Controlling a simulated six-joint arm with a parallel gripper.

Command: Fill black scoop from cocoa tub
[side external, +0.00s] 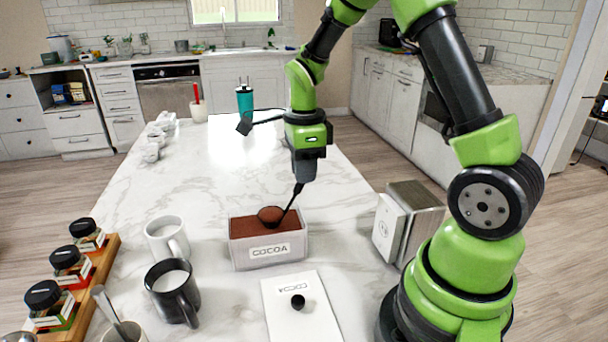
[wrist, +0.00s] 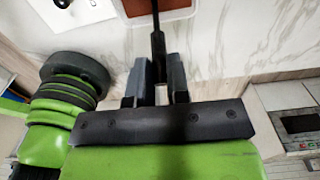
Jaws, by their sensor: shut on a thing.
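The cocoa tub (side external: 268,252) is a pale rectangular box labelled COCOA, open at the top and holding brown powder. In the wrist view only part of the tub (wrist: 181,14) shows at the top edge. My gripper (side external: 300,182) is above the tub and shut on the handle of the black scoop (side external: 290,203). The handle slants down to the left. The scoop's bowl is at the cocoa surface and looks brown inside; how full it is I cannot tell. In the wrist view the dark handle (wrist: 158,45) runs up from between my fingers, and the bowl is out of view.
The tub's lid (side external: 298,325) with a black knob lies in front of it. A white mug (side external: 167,239) and a black mug (side external: 173,296) stand to the left, beside a wooden rack (side external: 100,270) of jars. A box-shaped holder (side external: 410,225) stands to the right. The counter behind is mostly clear.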

